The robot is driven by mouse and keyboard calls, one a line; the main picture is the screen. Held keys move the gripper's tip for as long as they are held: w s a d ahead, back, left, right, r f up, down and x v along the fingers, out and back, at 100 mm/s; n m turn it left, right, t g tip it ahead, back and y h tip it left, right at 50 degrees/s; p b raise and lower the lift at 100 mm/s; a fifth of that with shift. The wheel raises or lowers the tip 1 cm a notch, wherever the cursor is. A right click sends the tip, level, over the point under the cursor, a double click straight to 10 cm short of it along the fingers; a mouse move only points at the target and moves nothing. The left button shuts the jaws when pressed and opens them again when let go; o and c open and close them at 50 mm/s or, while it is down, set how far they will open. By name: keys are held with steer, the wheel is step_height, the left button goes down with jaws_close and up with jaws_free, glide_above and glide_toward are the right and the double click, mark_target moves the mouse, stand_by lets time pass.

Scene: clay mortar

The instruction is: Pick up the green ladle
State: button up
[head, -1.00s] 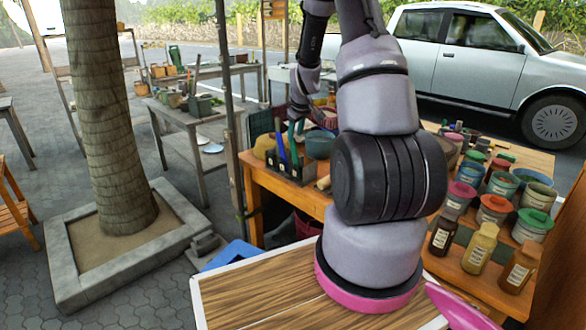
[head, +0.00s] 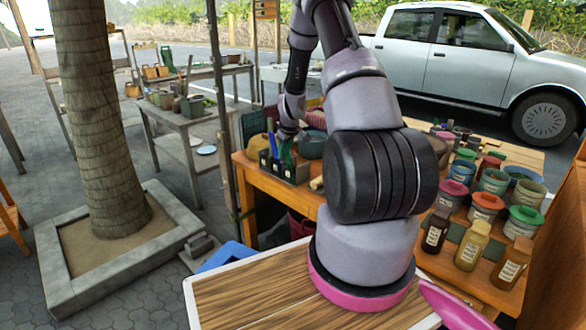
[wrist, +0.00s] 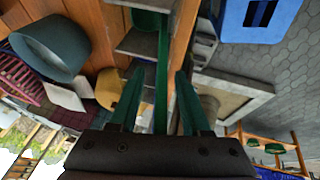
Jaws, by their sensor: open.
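The green ladle (wrist: 162,75) shows in the wrist view as a long green strip, probably its handle, running between my fingers. My gripper (wrist: 155,85) is open, with one dark green finger on each side of the strip. No closed grip on it shows. In the head view my gripper (head: 287,150) is low at the dark tool holder (head: 292,176), where upright blue and green pieces cluster. At this size I cannot separate the ladle from my green fingers there.
A teal bowl (head: 311,146) stands right behind the holder on the orange table (head: 262,188). A tan rounded object (head: 257,144) is at its left. Several paint pots and bottles (head: 473,245) crowd the right side. A dark post (head: 222,120) stands left of the table.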

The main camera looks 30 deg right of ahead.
jaws_close()
stand_by(1.3)
